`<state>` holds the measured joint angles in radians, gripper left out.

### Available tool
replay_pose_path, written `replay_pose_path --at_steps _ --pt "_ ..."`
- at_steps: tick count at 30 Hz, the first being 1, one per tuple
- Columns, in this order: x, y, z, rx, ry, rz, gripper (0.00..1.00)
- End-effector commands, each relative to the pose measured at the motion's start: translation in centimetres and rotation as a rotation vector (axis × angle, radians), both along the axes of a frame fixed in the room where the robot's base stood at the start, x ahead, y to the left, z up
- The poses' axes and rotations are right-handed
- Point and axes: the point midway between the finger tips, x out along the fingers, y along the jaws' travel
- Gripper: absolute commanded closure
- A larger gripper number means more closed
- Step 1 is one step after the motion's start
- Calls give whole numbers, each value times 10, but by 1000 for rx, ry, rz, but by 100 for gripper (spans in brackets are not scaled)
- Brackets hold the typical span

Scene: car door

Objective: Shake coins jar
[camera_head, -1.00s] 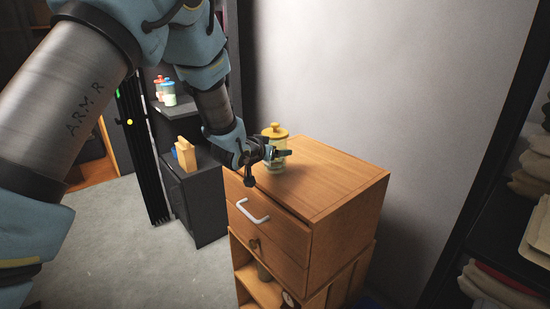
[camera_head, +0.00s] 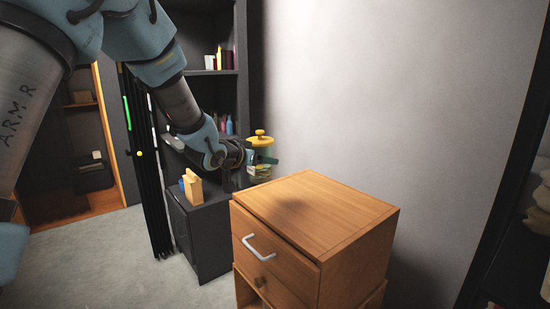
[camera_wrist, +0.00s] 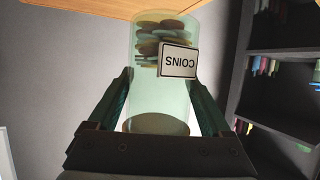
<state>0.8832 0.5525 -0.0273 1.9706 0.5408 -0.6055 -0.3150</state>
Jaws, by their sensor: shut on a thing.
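The coins jar (camera_head: 262,171) is clear with a yellow lid and a knob on top. My gripper (camera_head: 250,160) is shut on it and holds it upright in the air, above and behind the wooden cabinet's top. In the wrist view the jar (camera_wrist: 160,105) stands between my two fingers (camera_wrist: 163,105) and appears upside down, with coins inside and a white label reading COINS. The cabinet top (camera_head: 345,205) is bare, with a dark shadow on it.
The wooden cabinet (camera_head: 280,255) has a white drawer handle (camera_head: 258,246). A dark low cabinet (camera_head: 205,235) at the left bears a light wooden block (camera_head: 193,188). Dark shelves (camera_head: 210,95) with small items stand behind my arm. A grey wall is behind the jar.

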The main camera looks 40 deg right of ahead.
Motion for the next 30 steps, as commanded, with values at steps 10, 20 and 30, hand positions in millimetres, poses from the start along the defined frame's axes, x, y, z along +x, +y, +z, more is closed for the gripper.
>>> replay_pose_path --at_steps 10,20,30 --pt "42 46 5 -3 -1 3 100" --pt "78 88 6 -4 -2 3 100" --pt "117 132 7 -4 -2 3 100"
